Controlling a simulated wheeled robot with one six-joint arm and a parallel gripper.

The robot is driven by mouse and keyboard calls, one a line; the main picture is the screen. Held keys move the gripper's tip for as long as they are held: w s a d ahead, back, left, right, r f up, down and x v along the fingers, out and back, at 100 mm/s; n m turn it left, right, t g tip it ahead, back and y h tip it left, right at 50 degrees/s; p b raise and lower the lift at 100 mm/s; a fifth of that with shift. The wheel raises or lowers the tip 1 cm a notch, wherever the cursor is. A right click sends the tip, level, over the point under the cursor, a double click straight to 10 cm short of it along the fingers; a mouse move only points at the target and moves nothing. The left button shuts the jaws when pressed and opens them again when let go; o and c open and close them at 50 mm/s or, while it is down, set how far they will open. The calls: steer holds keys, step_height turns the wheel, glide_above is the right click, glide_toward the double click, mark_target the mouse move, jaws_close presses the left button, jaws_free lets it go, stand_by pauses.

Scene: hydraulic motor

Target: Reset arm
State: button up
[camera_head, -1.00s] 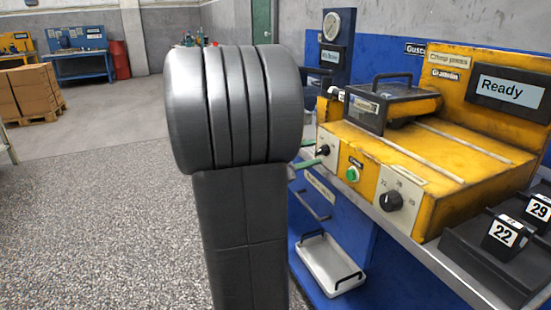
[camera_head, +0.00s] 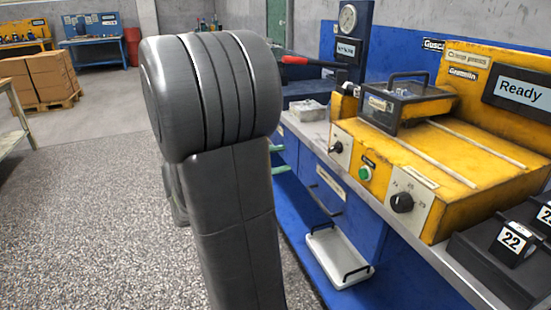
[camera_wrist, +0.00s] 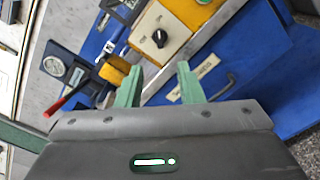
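My arm (camera_head: 225,170) fills the left middle of the head view, a dark grey link with a ribbed rounded top. My gripper (camera_wrist: 160,72) shows in the wrist view with its two green fingers apart and nothing between them. Beyond the fingers are the blue bench front and the yellow machine. In the head view only bits of the green fingers show past the arm's right edge, in front of the blue bench. The rest of the gripper is hidden there.
The yellow machine (camera_head: 455,180) with a "Ready" display (camera_head: 521,91) stands on the bench to the right. Black blocks numbered 22 (camera_head: 513,240) and another lie in front. A white tray (camera_head: 338,257) sits low. A red lever (camera_head: 303,61) and gauge (camera_head: 348,17) are behind.

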mark_target(331, 147)
stand_by(0.3)
steer(key=b+x, duration=0.3)
steer(key=x, duration=1.1)
steer(key=shift+a, duration=0.1)
steer(key=shift+a, duration=0.15)
steer(key=p+v, duration=0.3)
steer(key=v, duration=1.1)
steer(key=b+x, duration=0.2)
steer(key=x, duration=1.2)
steer(key=shift+d+r+b, duration=0.1)
steer(key=shift+d+b, duration=0.15)
steer(key=shift+b, duration=0.15)
steer(key=shift+a+r+n+p, duration=0.15)
steer(key=shift+n+p, duration=0.75)
steer(key=shift+p, duration=0.2)
steer(key=n+p, duration=0.2)
steer(key=a+n+p, duration=0.1)
steer(key=n+p, duration=0.3)
steer(key=shift+s+a+f, duration=0.15)
steer(key=shift+a+f, duration=0.05)
steer(key=shift+a, duration=0.1)
steer(key=shift+s+a+p, duration=0.25)
steer(key=shift+a+p, duration=0.05)
steer(key=shift+a, duration=0.3)
